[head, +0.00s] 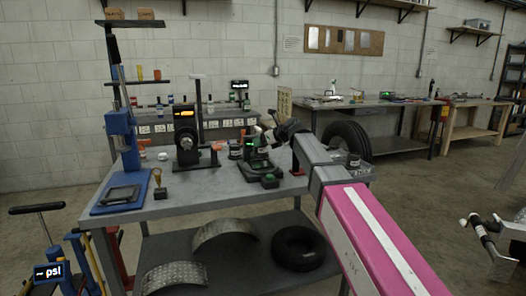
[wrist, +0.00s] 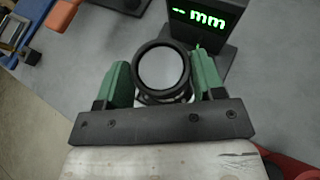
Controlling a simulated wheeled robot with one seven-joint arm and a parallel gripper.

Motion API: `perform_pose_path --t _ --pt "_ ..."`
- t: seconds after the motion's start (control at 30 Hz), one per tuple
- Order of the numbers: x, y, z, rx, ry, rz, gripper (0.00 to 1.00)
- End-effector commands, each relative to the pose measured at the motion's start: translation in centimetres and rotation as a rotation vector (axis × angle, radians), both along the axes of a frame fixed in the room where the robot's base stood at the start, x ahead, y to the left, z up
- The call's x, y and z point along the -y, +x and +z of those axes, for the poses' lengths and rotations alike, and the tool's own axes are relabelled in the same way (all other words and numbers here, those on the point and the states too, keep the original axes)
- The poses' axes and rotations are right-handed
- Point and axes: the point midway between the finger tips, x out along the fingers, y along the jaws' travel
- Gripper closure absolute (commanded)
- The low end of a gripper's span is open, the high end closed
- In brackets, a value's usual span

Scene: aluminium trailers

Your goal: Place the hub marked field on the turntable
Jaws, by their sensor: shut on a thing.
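My gripper (head: 268,137) is over the right part of the grey workbench, beside a device with a green-lit display. In the wrist view, its green fingers (wrist: 164,82) stand on both sides of a round dark-rimmed piece (wrist: 161,69) with a pale grey face, shut on it. This piece looks like a hub; no marking is readable on it. A small dark cylinder with a light band (head: 235,149) stands left of the gripper, and a similar one (head: 354,160) stands to the right. I cannot tell which is marked field. I cannot clearly pick out the turntable.
The front middle of the bench is clear. A tyre (head: 347,138) stands behind.

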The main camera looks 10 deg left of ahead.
Motion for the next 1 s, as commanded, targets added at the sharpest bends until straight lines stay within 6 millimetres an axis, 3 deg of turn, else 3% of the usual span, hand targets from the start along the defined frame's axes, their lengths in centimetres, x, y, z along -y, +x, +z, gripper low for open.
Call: perform_pose_path --t 0.17,0.5,0.87,0.9,0.97,1.0 --pt "0.1 0.2 -0.5 0.001 0.002 0.0 0.87" --pt "0.1 0.2 -4.0 0.0 0.002 0.0 0.87" --pt "0.1 0.2 -4.3 0.0 0.002 0.0 0.87" --pt "0.1 0.2 -4.4 0.0 0.0 0.0 0.31" --pt "0.1 0.2 -4.4 0.0 0.0 0.0 0.12" --pt "0.1 0.2 -4.4 0.0 0.0 0.0 0.12"
